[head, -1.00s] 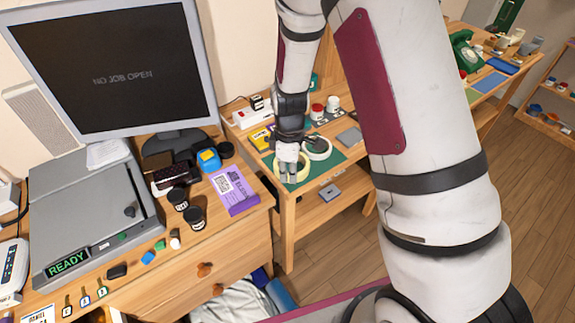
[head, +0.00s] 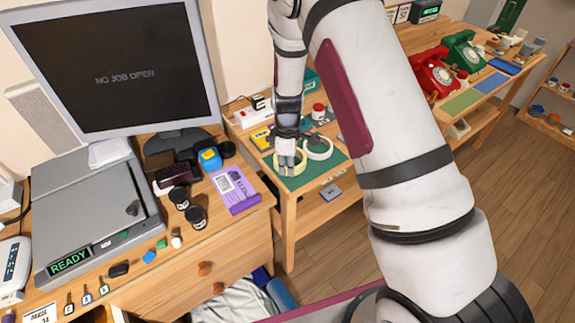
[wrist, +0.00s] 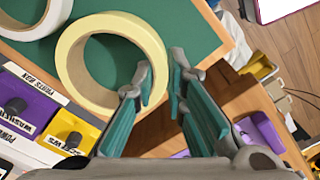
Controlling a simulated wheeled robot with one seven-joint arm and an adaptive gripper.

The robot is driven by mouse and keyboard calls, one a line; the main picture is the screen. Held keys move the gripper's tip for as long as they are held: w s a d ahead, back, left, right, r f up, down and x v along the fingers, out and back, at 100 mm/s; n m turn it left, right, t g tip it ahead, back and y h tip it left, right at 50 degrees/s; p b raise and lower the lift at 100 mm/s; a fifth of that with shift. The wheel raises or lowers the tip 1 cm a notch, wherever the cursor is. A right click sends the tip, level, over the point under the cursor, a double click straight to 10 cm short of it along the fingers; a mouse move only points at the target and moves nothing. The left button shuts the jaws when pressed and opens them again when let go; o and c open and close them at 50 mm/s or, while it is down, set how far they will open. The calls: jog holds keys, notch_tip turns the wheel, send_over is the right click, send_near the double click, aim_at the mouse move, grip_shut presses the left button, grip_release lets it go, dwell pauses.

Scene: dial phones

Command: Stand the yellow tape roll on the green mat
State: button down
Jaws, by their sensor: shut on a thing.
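The yellow tape roll (wrist: 82,88) is a pale yellow ring at the near edge of the green mat (wrist: 205,40). It also shows in the head view (head: 279,165), partly behind my gripper (head: 290,163). In the wrist view my gripper (wrist: 163,80) is shut on the roll's right side, and the fingers hide part of its wall. The roll's round opening faces the wrist camera. I cannot tell whether the roll touches the mat or hangs just above it. The mat lies on the wooden side table.
A white tape roll (head: 319,149) lies on the mat right beside the yellow one. Yellow and purple boxes (wrist: 70,130) stand left of the mat. A grey metal piece (head: 330,192) is on the table front. The mat's right part is bare.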

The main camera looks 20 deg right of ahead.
jog(key=c, duration=1.6)
grip_release()
jog(key=shift+f, duration=0.1)
jog(key=shift+c, duration=0.2)
jog(key=s+r+m+t, duration=0.1)
jog(key=s+r+m, duration=0.15)
jog(key=r, duration=0.95)
jog(key=s+r+m, duration=0.1)
jog(key=s+r, duration=0.2)
jog(key=r, duration=0.8)
jog(key=s+d+r+m+t, duration=0.1)
jog(key=s+r+m, duration=0.3)
jog(key=s, duration=0.8)
jog(key=s+d+r+m+t, duration=0.1)
jog(key=s+r+m, duration=0.4)
jog(key=s, duration=0.7)
notch_tip(320, 180, up, 3)
jog(key=shift+s+f+t, duration=0.1)
jog(key=shift+s+t, duration=0.15)
jog(key=shift+t, duration=0.35)
